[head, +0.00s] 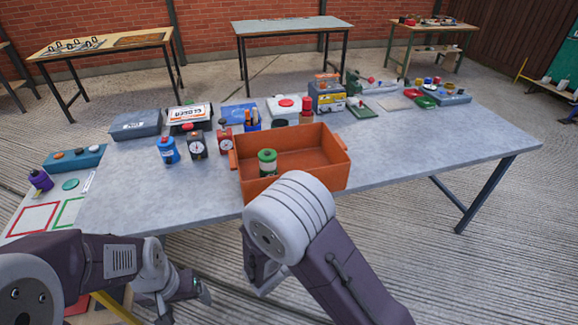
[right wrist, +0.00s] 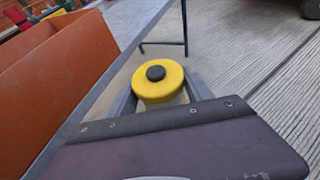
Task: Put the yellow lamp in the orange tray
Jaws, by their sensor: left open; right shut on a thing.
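The yellow lamp (right wrist: 159,82) is a round yellow piece with a black knob on top, seen in the right wrist view. My right gripper (right wrist: 157,98) is shut on it, with a grey finger on each side. The orange tray (head: 312,150) stands at the front edge of the grey table in the head view. Its side wall also fills the left of the right wrist view (right wrist: 60,85), and the lamp is outside it, beyond the table edge. In the head view my right arm hides the lamp. My left gripper (head: 190,290) is open and empty, low in front of the table.
A green and white canister (head: 267,162) is inside the tray, near its front left. A blue bottle (head: 168,150) and dark gauges (head: 197,145) stand left of the tray. The table (head: 430,145) is clear to the right.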

